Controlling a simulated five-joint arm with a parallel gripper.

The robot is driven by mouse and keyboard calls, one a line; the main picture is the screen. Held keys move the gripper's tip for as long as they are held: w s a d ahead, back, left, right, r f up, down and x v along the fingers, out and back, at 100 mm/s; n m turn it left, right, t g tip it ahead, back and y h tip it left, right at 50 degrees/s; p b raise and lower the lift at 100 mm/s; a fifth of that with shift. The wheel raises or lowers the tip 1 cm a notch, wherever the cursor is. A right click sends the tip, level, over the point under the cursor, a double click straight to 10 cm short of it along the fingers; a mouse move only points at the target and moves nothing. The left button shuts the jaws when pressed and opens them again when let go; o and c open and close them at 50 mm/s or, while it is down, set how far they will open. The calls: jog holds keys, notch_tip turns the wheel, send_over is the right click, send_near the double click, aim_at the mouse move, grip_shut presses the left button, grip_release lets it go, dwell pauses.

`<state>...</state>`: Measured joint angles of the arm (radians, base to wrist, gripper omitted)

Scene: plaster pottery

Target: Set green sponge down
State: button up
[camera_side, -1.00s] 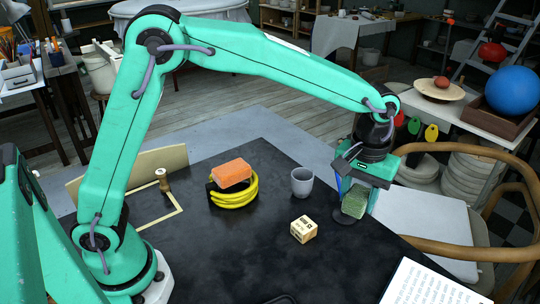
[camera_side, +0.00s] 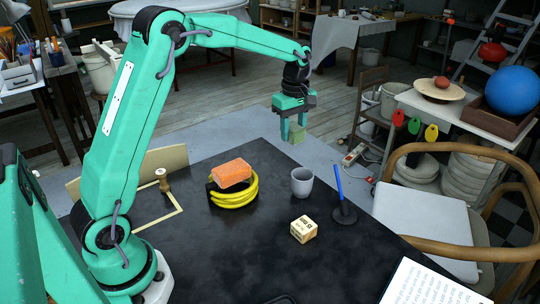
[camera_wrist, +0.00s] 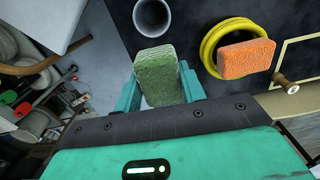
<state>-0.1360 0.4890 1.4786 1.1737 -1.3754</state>
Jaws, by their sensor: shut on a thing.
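The green sponge (camera_side: 297,134) is held between the fingers of my gripper (camera_side: 292,130), in the air near the far edge of the black table, behind the grey cup in the side view. The sponge also shows in the wrist view (camera_wrist: 158,76), upright between the two teal fingers (camera_wrist: 162,92). My gripper is shut on it. The fingers cover part of its sides.
On the black table (camera_side: 250,265) are a grey cup (camera_side: 302,182), a wooden block (camera_side: 303,229), a blue pen in a dark holder (camera_side: 340,185), and an orange sponge (camera_side: 231,172) on a yellow coil (camera_side: 236,194). The table's front middle is clear.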

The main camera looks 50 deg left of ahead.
jog(key=shift+s+a+n, duration=0.1)
jog(key=shift+a+n, duration=0.2)
jog(key=shift+a, duration=0.55)
notch_tip(320, 180, down, 4)
jog(key=f, duration=0.1)
send_over(270, 162)
notch_tip(270, 162, down, 7)
jog(key=shift+f, duration=2.05)
jog(key=shift+f, duration=0.15)
jog(key=o, duration=0.9)
jog(key=shift+o, duration=0.2)
